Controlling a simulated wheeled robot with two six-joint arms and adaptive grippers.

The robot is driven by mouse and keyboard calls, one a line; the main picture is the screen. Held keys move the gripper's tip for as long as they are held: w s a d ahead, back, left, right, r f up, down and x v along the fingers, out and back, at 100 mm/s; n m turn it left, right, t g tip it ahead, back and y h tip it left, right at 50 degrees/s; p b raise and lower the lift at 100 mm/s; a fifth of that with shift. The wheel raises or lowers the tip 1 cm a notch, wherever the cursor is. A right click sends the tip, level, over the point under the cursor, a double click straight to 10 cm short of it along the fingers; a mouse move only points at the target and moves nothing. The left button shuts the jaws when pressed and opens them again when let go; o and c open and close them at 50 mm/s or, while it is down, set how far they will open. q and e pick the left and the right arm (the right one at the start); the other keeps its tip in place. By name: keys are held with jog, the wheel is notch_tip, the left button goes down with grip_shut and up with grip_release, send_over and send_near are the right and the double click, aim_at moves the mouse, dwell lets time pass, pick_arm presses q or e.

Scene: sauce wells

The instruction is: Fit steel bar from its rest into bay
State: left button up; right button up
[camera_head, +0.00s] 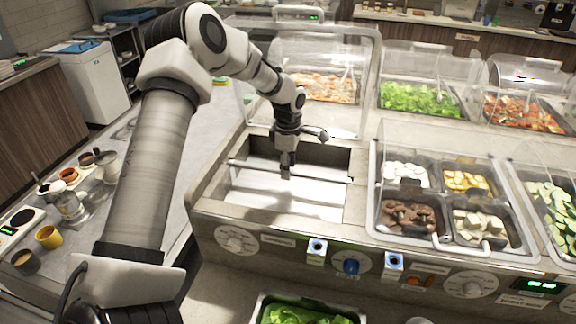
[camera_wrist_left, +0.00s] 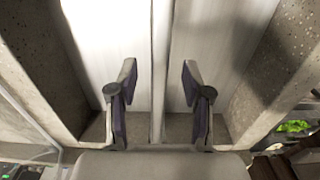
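A thin pale steel bar (camera_head: 253,166) runs left to right across the open rectangular bay (camera_head: 300,207) in the counter, with pale surfaces on both sides of it. My left gripper (camera_head: 286,170) points down over the middle of this bar. In the left wrist view the bar (camera_wrist_left: 159,70) runs between the two spread dark fingers of the left gripper (camera_wrist_left: 160,105), with a gap on each side. The fingers are open and hold nothing. How far the fingertips are above or beside the bar is hard to tell. My right gripper is not in view.
A clear cover (camera_head: 350,105) stands behind the bay over a food tray. A clear-lidded unit (camera_head: 375,215) with several food pans adjoins the bay on the right. Knobs (camera_head: 237,240) line the front panel. A tray of greens (camera_head: 300,314) is at the bottom; cups stand at left.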

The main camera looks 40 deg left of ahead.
pick_arm(q)
notch_tip(320, 180, up, 12)
dwell(0.4)
dwell(0.4)
